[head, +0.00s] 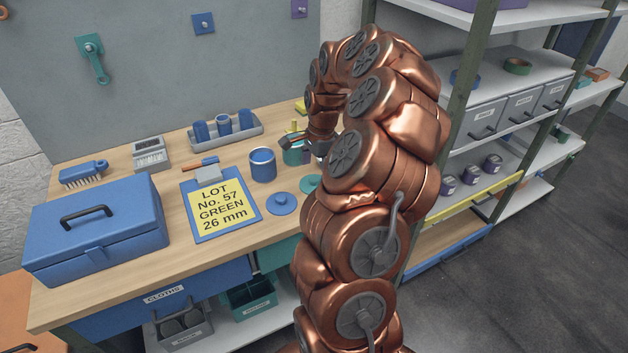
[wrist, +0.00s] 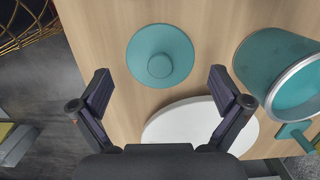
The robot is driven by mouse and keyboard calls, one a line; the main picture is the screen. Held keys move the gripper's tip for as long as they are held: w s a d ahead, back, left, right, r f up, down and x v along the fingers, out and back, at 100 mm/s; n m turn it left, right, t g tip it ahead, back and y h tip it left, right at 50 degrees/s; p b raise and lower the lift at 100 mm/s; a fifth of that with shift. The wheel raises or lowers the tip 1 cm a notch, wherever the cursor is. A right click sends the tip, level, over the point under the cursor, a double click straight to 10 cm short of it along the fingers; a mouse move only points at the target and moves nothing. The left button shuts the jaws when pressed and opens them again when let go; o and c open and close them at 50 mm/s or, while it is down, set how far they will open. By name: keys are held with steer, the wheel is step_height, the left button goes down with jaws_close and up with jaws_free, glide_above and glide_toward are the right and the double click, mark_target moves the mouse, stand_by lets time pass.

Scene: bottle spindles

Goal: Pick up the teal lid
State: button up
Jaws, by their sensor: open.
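The teal lid (wrist: 160,42) is a round disc with a raised central knob, lying on the wooden bench in the wrist view. In the head view the teal lid (head: 309,184) shows beside my arm, which covers part of it. My gripper (wrist: 160,74) is open and empty. Its two fingertips stand apart to the left and right of the lid's near edge in the picture, and the lid lies slightly beyond them. In the head view my gripper (head: 303,143) is small and partly hidden by my arm.
A teal canister (wrist: 258,62) with a grey rim stands right of the lid. A white disc (wrist: 190,125) lies below the lid, partly behind my fingers. The bench edge is close.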

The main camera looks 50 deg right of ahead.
steer(key=shift+a+f, duration=0.1)
steer(key=shift+f, duration=0.8)
steer(key=c, duration=1.8)
